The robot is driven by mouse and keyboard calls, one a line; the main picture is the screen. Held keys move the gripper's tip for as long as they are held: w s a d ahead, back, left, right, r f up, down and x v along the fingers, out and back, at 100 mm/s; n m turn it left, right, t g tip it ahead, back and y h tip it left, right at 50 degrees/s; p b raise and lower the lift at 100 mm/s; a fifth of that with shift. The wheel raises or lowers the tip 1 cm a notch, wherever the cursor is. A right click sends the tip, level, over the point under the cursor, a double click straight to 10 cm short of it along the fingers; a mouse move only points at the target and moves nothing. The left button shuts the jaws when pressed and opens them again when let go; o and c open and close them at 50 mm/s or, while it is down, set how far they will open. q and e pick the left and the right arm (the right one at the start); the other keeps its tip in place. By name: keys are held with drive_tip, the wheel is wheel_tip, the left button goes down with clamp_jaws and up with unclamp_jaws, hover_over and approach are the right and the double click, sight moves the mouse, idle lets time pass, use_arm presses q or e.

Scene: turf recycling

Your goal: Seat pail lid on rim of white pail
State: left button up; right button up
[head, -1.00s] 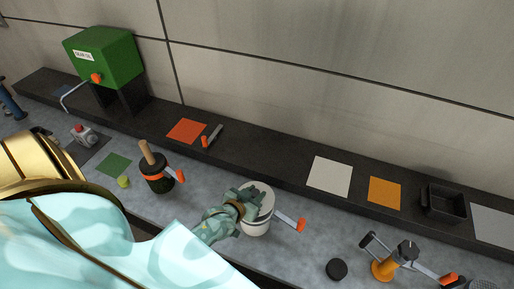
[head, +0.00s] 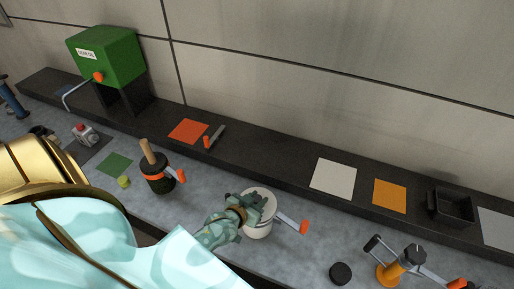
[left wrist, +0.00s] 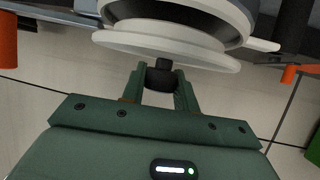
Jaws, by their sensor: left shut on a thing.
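The white pail (head: 258,231) stands on the grey bench, upright, with its top mostly covered. The pale pail lid (head: 268,206) is over its mouth, under my left gripper (head: 254,198). In the left wrist view the gripper (left wrist: 160,88) is shut on the lid's black knob (left wrist: 162,76). There the lid (left wrist: 165,52) is a white disc close against the pail (left wrist: 190,9), with a dark band between them. I cannot tell whether the lid touches the rim all round. My right gripper is not in view.
An orange-tipped lever (head: 303,227) sticks out right of the pail. A dark pot with a wooden handle (head: 156,172) stands to its left. A black puck (head: 340,273) and an orange-based device (head: 390,270) are to the right. The raised dark ledge (head: 270,172) runs behind.

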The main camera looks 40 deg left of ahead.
use_arm(q)
drive_tip(key=shift+f+b, duration=0.3)
drive_tip(key=shift+f, duration=0.3)
drive_tip(key=shift+f, duration=0.3)
drive_tip(key=o, duration=1.4)
drive_tip(key=v, duration=1.6)
drive_tip(key=shift+s, duration=0.15)
